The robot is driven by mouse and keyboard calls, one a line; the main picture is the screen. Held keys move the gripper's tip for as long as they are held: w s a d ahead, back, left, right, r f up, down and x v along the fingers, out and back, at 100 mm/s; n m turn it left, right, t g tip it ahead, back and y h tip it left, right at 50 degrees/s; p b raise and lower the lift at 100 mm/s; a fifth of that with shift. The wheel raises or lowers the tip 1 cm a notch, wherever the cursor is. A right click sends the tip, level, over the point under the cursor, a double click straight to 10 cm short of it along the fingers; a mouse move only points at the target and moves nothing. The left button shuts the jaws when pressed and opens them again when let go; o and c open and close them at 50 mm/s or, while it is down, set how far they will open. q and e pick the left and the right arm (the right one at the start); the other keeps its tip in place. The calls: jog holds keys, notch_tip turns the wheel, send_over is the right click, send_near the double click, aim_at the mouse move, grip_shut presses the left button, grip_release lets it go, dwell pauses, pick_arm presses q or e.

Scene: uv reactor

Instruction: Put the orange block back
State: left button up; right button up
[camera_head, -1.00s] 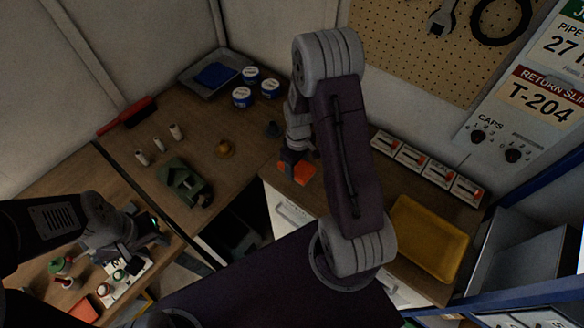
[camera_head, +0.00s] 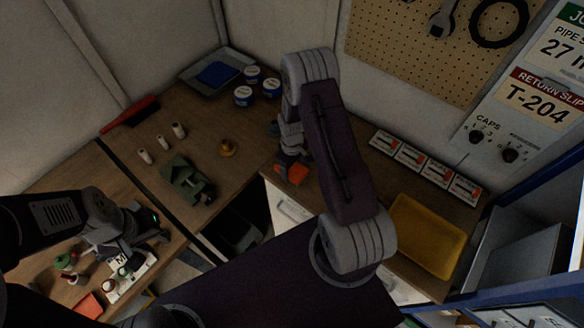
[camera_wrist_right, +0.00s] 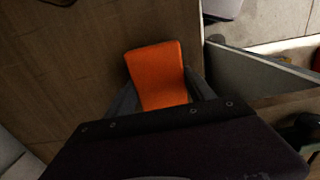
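The orange block (camera_head: 293,172) lies on the wooden bench near its front edge, partly hidden by my right gripper (camera_head: 286,165). In the right wrist view the orange block (camera_wrist_right: 158,75) sits between the two dark fingers of my right gripper (camera_wrist_right: 162,90), one on each side. I cannot tell whether the fingers press on it. My left gripper (camera_head: 145,234) is over the left bench, above a white board with small round parts (camera_head: 125,278); its fingers are too dark to read. A second flat orange piece (camera_head: 88,306) lies at the lower left.
A yellow tray (camera_head: 428,236) and several small boxes (camera_head: 411,156) stand on the right. A green device (camera_head: 187,182), white cylinders (camera_head: 162,142), a brass knob (camera_head: 227,148), tubs (camera_head: 243,96) and a grey tray (camera_head: 217,74) are on the bench. A gap opens in front.

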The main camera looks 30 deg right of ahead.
jog(key=o, duration=0.3)
